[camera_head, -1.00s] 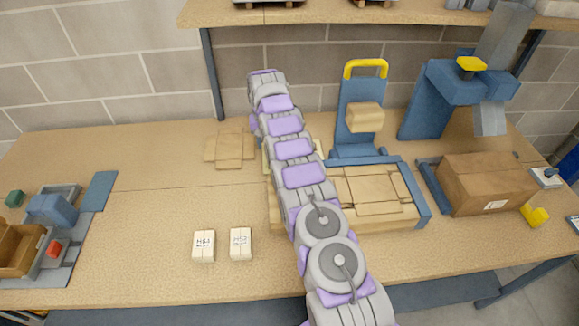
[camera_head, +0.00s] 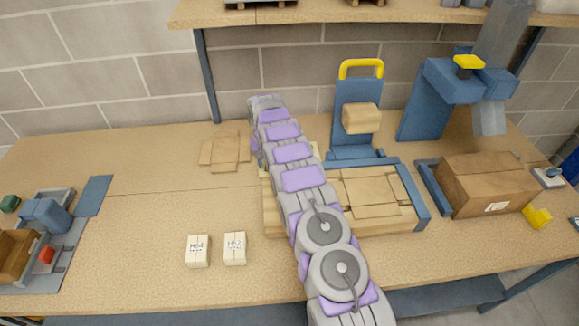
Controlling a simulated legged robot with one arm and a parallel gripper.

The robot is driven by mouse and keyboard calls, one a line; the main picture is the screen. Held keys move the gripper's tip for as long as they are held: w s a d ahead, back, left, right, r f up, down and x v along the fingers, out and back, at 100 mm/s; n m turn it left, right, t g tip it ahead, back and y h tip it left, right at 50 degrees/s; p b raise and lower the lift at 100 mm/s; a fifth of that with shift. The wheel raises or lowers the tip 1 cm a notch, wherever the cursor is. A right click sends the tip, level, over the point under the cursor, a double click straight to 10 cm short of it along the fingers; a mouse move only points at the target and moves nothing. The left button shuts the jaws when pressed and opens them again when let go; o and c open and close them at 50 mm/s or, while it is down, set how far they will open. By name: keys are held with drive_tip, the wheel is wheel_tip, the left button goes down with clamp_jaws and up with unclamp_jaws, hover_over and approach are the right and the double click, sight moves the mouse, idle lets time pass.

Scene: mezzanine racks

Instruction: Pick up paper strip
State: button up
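I cannot make out a paper strip for certain. Flat tan cardboard pieces (camera_head: 226,150) lie on the bench left of my arm. More flat tan sheets (camera_head: 372,192) lie stacked in the blue-edged station right of my arm, which covers part of them. My grey and purple arm reaches from the bottom edge up across the bench. My gripper (camera_head: 267,102) is at the far end of the arm, near the back of the bench. Its fingers cannot be made out, and nothing is seen held.
Two small white labelled boxes (camera_head: 197,251) stand at the front. A brown carton (camera_head: 488,184) stands at right, near a blue press (camera_head: 425,105). A blue stand with a yellow handle (camera_head: 361,69) is behind. A grey tray (camera_head: 66,249) is at left. The left-middle bench is clear.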

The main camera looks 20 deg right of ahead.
drive_tip(key=shift+a, duration=0.7)
drive_tip(key=c, duration=0.5)
drive_tip(key=shift+c, duration=0.6)
drive_tip(key=shift+d, duration=0.5)
clamp_jaws()
